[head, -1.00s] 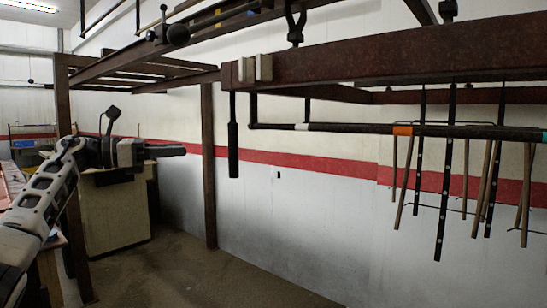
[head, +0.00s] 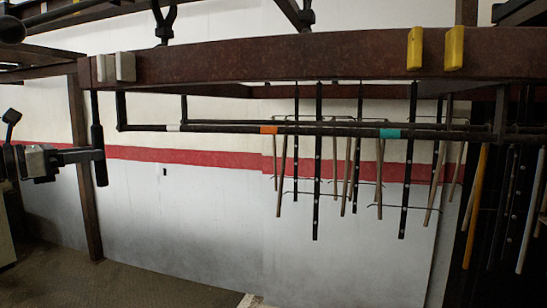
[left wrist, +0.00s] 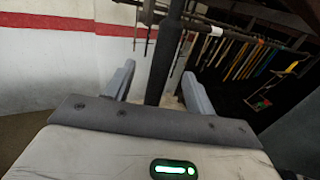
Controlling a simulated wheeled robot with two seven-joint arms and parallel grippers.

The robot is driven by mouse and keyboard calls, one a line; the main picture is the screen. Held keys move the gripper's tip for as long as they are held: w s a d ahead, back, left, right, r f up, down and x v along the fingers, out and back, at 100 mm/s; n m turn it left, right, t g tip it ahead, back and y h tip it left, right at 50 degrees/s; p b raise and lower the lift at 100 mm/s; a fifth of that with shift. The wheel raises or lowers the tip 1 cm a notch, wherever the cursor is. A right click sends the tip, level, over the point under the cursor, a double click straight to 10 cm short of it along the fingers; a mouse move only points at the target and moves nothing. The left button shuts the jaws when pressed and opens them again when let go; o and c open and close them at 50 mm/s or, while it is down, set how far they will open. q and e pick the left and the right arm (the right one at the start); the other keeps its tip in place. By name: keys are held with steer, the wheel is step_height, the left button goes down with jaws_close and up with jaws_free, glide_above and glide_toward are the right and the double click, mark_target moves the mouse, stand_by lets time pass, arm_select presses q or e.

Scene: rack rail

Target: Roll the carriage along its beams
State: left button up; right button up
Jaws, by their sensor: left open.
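A long rust-brown beam (head: 270,58) crosses the head view, with white blocks (head: 115,67) on its left part and yellow blocks (head: 454,48) on its right. A dark pipe (head: 225,128) with white, orange and teal bands runs below it. Which parts make up the carriage I cannot tell. A black vertical handle (head: 98,118) hangs under the beam's left end. My left gripper (head: 90,155) is at the handle's lower part. In the left wrist view the dark upright bar (left wrist: 166,55) stands between my open fingers (left wrist: 158,88); contact is unclear. My right gripper is out of view.
Several dark strips and wooden rods (head: 317,175) hang around the pipe. More rods (head: 475,205) hang at the far right. A rusty post (head: 86,190) stands behind my left gripper. The floor (head: 150,280) below is clear.

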arm_select(q)
steer(key=shift+p+x, duration=0.4)
steer(key=shift+x, duration=0.65)
steer(key=shift+w+d, duration=0.25)
jaws_close()
